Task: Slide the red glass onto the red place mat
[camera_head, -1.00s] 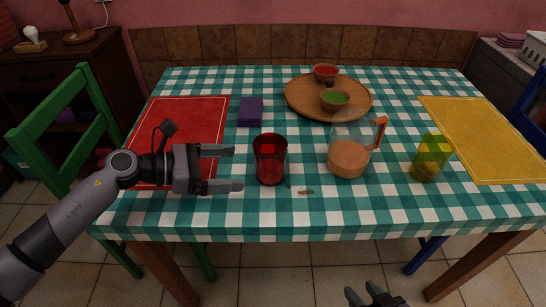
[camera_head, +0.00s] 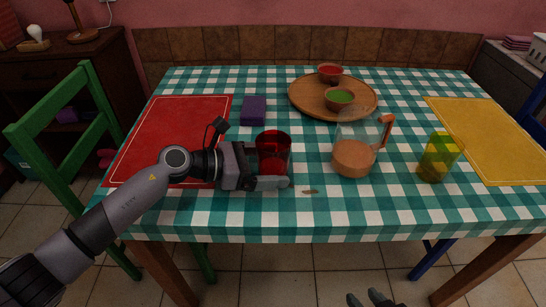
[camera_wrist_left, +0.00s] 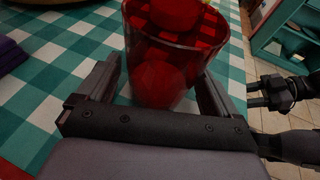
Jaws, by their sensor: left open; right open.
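The red glass (camera_head: 274,148) stands upright on the checked tablecloth, to the right of the red place mat (camera_head: 180,122). My left gripper (camera_head: 273,168) is open, with its fingers on either side of the glass. In the left wrist view the red glass (camera_wrist_left: 165,60) stands between the two open fingers (camera_wrist_left: 160,90). I cannot tell whether either finger touches it. The near finger hides part of the glass's lower side in the head view. My right gripper (camera_head: 370,299) is open at the bottom edge, low in front of the table.
A glass jug with orange drink (camera_head: 353,157) stands right of the glass, and a yellow glass (camera_head: 438,158) farther right. A wooden tray (camera_head: 300,103) with bowls is at the back.

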